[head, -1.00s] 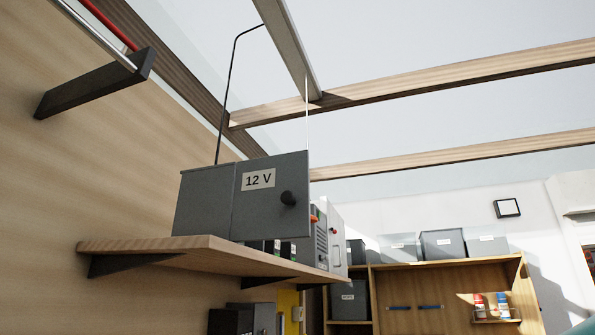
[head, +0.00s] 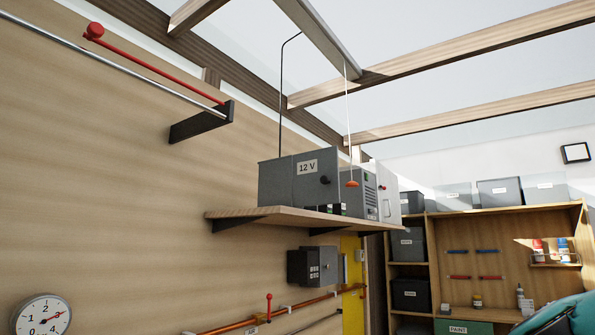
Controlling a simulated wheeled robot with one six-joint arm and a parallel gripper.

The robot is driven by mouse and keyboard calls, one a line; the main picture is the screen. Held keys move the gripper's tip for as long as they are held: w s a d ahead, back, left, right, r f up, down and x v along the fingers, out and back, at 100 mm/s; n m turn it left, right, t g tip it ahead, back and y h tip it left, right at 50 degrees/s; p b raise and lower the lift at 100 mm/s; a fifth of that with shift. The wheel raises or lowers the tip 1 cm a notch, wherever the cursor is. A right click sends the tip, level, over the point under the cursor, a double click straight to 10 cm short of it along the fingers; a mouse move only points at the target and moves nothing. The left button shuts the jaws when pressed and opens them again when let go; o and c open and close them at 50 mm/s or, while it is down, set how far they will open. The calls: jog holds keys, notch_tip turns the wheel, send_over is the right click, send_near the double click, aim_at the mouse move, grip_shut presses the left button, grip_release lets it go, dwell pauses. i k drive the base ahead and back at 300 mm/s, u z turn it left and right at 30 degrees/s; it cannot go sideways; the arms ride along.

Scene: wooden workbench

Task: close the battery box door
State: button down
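The battery box (head: 275,183) is a grey box on a wooden wall shelf (head: 235,215), seen from below in the head view. Its grey door (head: 314,183) bears a "12 V" label and a dark round knob (head: 325,180). The door appears swung outward from the box, with small green and dark items (head: 331,209) showing below its lower edge. How wide it stands open is hard to tell from here, and the box's inside is hidden. My gripper is not in view.
An orange pull handle (head: 351,184) hangs on a white cord just right of the door. A grey vented unit (head: 361,195) stands farther along the shelf. A dark box (head: 312,266) is on the wall below.

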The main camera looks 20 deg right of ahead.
aim_at(316, 172)
jog(key=u, duration=0.55)
jog(key=i, duration=0.55)
jog(key=u, duration=0.35)
